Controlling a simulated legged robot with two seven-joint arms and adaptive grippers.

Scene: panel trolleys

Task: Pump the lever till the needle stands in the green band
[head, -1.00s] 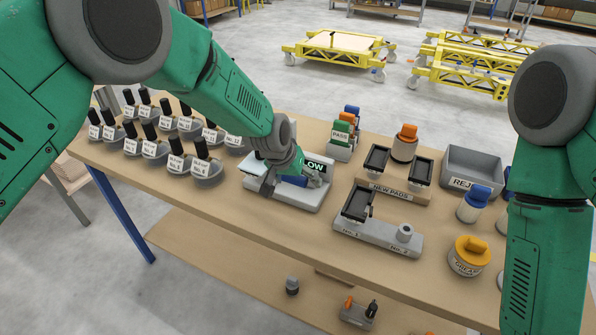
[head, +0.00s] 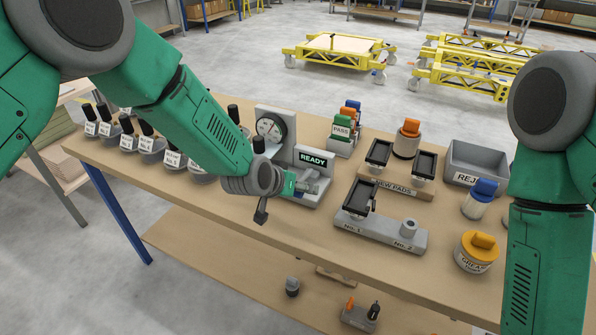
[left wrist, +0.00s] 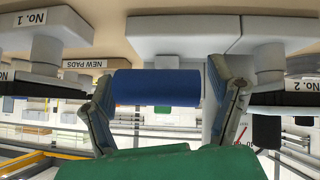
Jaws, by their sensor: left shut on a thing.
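The pump unit (head: 304,199) stands on the bench with a round white gauge (head: 270,127) at its back left. Its display (head: 313,158) reads READY. The gauge face is small; I cannot tell exactly where the needle stands against the green band. My left gripper (head: 286,199) is at the front of the pump, with its fingers apart around the lever's blue grip (left wrist: 156,87). In the left wrist view, the fingers (left wrist: 160,100) hold the grip at its two ends. My arm hides most of the lever in the head view. My right gripper is out of view.
Several labelled black-handled pots (head: 146,140) stand left. Right of the pump are the NEW PADS stand (head: 395,189), the No. 1/No. 2 block (head: 381,236), a grey reject bin (head: 475,160), a blue-capped bottle (head: 480,200) and a grease tub (head: 476,252). The bench's front edge is clear.

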